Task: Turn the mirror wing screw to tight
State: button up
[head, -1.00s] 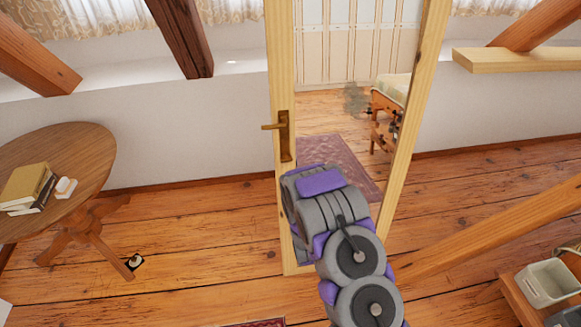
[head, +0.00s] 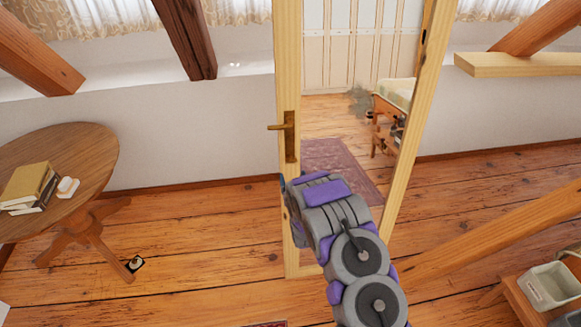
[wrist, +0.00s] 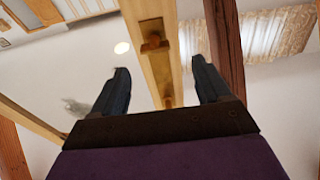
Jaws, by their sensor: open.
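The mirror stands upright in a pale wood frame (head: 408,150), its glass reflecting the room. The wing screw (head: 288,128) is a brass lever on a tall plate on the frame's left post, its lever pointing left and roughly level. In the head view my arm covers the lower post, and my gripper is mostly hidden behind it, below the brass piece. In the wrist view my gripper (wrist: 160,68) is open and empty, its two dark fingers apart. The post rises between them in the picture, with a brass fitting (wrist: 153,42) beyond the fingertips. No contact shows.
A round wooden table (head: 85,150) with books (head: 28,188) stands at the left. A slanted timber brace (head: 490,240) and a pale bin (head: 550,287) are at the right. Plank floor (head: 200,230) is mostly clear left of the mirror.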

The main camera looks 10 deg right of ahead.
aim_at(291, 159)
jog(key=w+b, duration=0.1)
jog(key=w, duration=0.6)
jog(key=shift+w+d, duration=0.15)
jog(key=shift+d, duration=0.15)
jog(key=shift+d, duration=0.2)
jog(key=c, duration=0.3)
jog(key=shift+a, duration=0.15)
jog(key=c, duration=0.7)
